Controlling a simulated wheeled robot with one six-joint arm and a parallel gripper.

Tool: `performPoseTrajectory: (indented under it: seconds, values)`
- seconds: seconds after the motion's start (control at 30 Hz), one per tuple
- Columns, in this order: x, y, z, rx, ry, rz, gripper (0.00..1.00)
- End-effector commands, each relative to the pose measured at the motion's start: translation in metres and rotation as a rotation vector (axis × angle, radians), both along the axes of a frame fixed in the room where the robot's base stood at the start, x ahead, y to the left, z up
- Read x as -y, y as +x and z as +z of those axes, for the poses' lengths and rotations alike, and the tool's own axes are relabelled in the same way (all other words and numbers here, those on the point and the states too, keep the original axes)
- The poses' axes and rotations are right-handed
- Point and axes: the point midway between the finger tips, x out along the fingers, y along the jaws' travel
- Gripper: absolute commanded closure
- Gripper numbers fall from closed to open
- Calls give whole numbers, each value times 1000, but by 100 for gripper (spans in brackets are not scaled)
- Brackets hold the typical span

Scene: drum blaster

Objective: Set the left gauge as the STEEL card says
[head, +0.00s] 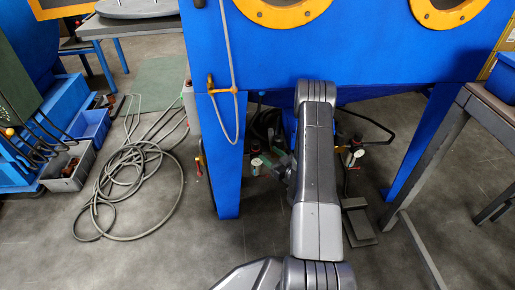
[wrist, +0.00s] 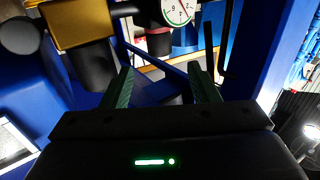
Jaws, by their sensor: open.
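My gripper (wrist: 163,84) is open and empty in the wrist view, its two green fingers apart. A round white gauge (wrist: 177,10) with a green rim and dark numerals shows just beyond the fingers, cut by the top edge. A dark cylinder with a red band (wrist: 158,42) is beside it, near the gap between the fingers. In the head view, a small pale gauge (head: 256,163) is under the blue cabinet, left of my arm, and another (head: 355,156) is right of it. My gripper is near the left one, mostly hidden by my arm. I see no readable STEEL card.
The blue cabinet (head: 290,50) and its legs (head: 222,150) frame the space around my arm. A brass block (wrist: 75,22) with a black cylinder (wrist: 93,65) is left of the fingers. A coiled hose (head: 130,180) lies on the floor; a bench (head: 460,110) stands at right.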

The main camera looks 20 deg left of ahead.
Motion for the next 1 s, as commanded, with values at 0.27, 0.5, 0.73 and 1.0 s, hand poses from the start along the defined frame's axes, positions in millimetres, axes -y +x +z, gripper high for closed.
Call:
performPoseTrajectory:
  seconds: [0.27, 0.5, 0.73, 1.0]
  values:
    - [-51, 22, -2, 4, 1, 2, 46]
    - [-71, 32, -1, 1, -1, 0, 46]
    - [-73, 33, 0, 0, -1, -1, 46]
    - [-72, 33, 0, 0, -1, -1, 81]
